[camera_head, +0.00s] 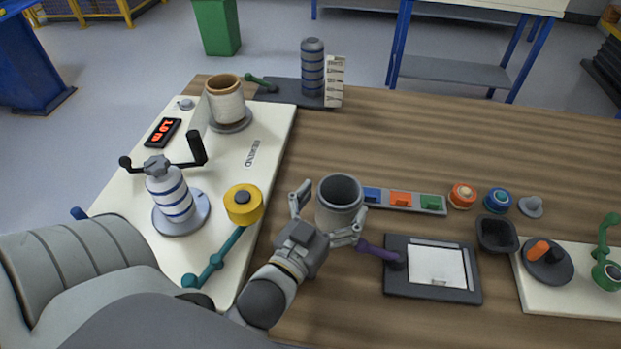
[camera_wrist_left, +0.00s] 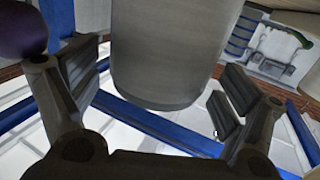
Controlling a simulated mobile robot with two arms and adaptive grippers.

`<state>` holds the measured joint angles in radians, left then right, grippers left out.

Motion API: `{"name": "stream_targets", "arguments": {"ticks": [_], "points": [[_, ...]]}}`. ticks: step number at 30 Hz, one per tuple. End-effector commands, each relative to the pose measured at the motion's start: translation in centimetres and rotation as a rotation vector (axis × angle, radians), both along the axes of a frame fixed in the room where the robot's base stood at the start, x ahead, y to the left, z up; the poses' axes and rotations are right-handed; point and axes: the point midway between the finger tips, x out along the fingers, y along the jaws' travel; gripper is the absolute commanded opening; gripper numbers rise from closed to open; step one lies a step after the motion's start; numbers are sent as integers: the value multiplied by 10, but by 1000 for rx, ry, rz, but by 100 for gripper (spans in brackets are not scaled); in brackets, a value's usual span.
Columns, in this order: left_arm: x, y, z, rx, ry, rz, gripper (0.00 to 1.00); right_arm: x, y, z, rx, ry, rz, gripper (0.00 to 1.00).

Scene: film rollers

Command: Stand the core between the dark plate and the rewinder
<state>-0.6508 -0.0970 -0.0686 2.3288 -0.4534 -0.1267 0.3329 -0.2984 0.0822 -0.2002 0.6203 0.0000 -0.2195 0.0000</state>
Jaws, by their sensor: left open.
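The core (camera_head: 340,205) is a grey hollow cylinder, upright with its open end up. It appears to stand on the wooden table, though its base is partly hidden by my gripper. It is between the rewinder (camera_head: 262,140), a cream board at the left, and the dark plate (camera_head: 430,290) with a white pad at the right. My left gripper (camera_head: 330,208) is open, with one finger on each side of the core. In the left wrist view, the core (camera_wrist_left: 170,50) fills the space between the fingers (camera_wrist_left: 160,85), and gaps show on both sides. My right gripper is out of view.
The rewinder carries a blue-striped roll (camera_head: 170,195), a brown-topped roll (camera_head: 226,100) and a yellow roller (camera_head: 243,204). A purple handle (camera_head: 377,250) lies by the dark plate. A strip of coloured blocks (camera_head: 400,200) lies behind the plate. The table's back right is clear.

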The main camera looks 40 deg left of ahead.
Motion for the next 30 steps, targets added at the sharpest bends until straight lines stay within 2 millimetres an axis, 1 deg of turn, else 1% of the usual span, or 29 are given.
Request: {"name": "stream_targets", "arguments": {"ticks": [1,6,12,16,21,30], "points": [[-10,0,-3,-1,7,2,94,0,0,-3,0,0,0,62],[-34,-2,-1,0,2,1,94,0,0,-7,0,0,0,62],[-62,-3,1,-1,-1,1,94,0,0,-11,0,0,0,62],[-77,-4,1,0,-2,1,94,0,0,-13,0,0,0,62],[-90,-5,3,1,-6,1,94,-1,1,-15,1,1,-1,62],[-95,-5,5,2,-9,0,94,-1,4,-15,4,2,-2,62]]}}
